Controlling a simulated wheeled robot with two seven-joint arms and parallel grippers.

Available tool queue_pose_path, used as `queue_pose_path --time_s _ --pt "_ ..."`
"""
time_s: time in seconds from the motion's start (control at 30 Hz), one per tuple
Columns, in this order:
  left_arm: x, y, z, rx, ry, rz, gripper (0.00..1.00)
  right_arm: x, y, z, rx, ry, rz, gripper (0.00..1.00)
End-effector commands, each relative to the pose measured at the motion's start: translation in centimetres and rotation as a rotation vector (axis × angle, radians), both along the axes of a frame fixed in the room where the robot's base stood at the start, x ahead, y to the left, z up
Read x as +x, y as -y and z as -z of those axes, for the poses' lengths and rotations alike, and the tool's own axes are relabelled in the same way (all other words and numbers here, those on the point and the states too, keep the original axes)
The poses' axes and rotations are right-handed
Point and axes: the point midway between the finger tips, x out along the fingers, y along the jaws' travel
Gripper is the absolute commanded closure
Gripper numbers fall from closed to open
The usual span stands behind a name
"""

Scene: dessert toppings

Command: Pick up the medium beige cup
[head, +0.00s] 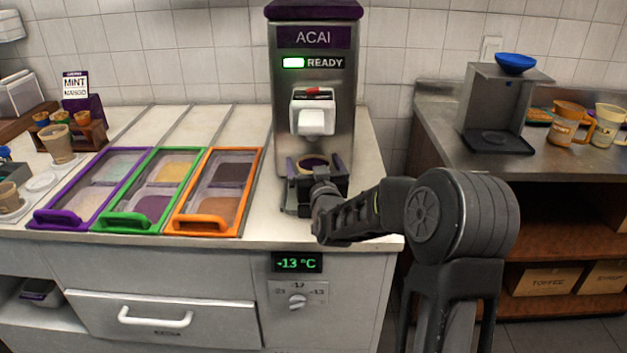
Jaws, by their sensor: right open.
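A beige-rimmed cup (313,160) with dark purple contents stands under the spout of the ACAI machine (312,100). My right gripper (316,178) is open in front of it, with its fingers at about the cup's sides; its body hides most of the cup, and I cannot tell whether the fingers touch it. Another beige cup (60,144) stands upright at the left of the counter, and a smaller one (8,196) is at the left edge. I cannot tell their sizes for sure. My left gripper is not in view.
Purple (52,217), green (128,223) and orange (205,225) framed topping trays lie left of the machine. A small rack (88,130) is behind the left cup. The right counter holds a steel stand (490,110), a blue bowl (515,62) and pitchers (566,124).

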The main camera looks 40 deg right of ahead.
Motion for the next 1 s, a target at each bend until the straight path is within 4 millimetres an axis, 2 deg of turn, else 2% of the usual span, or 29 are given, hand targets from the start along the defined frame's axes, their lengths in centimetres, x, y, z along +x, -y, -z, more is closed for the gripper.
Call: queue_pose_path --time_s 0.27,1.0 --pt "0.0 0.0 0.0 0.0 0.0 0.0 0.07 -0.02 -0.01 0.0 0.0 0.0 0.0 0.04" --pt "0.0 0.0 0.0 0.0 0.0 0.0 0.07 -0.01 -0.02 0.0 0.0 0.0 0.0 0.65"
